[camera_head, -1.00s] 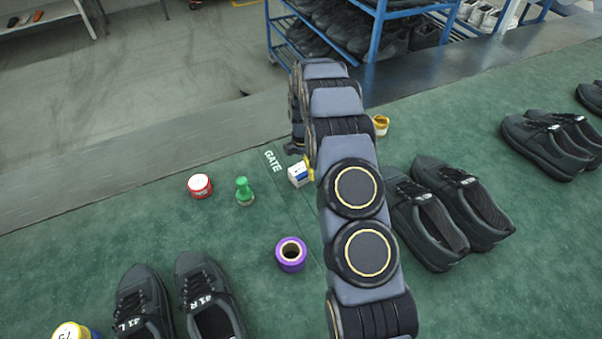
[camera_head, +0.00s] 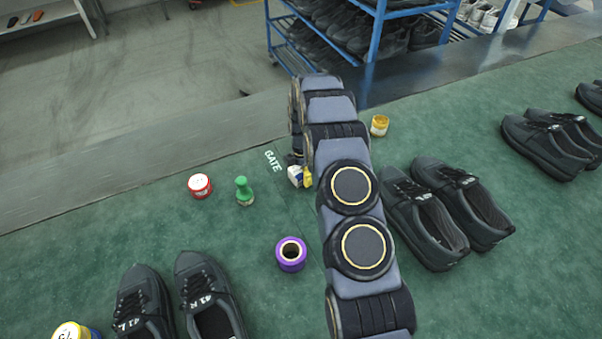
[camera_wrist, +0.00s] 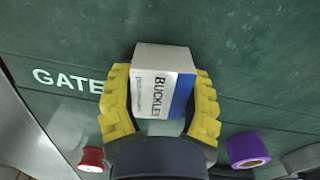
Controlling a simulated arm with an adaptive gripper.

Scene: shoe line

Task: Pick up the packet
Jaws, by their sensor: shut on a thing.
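The packet (camera_wrist: 158,90) is a small white and blue box with "BUCKLES" printed on it. In the wrist view it sits between the two yellow fingers of my gripper (camera_wrist: 160,100), which is shut on it with a finger against each side. In the head view the packet (camera_head: 295,176) shows just left of my arm, near the "GATE" marking, with a yellow finger beside it. My arm hides most of the gripper there. I cannot tell whether the packet touches the green surface.
A red and white tin (camera_head: 200,186), a green stamp-like piece (camera_head: 244,191) and a purple roll (camera_head: 291,254) stand to the left and front. A yellow pot (camera_head: 379,125) is behind right. Black shoes (camera_head: 445,205) stand to the right. Green mat (camera_head: 130,215) is clear at left.

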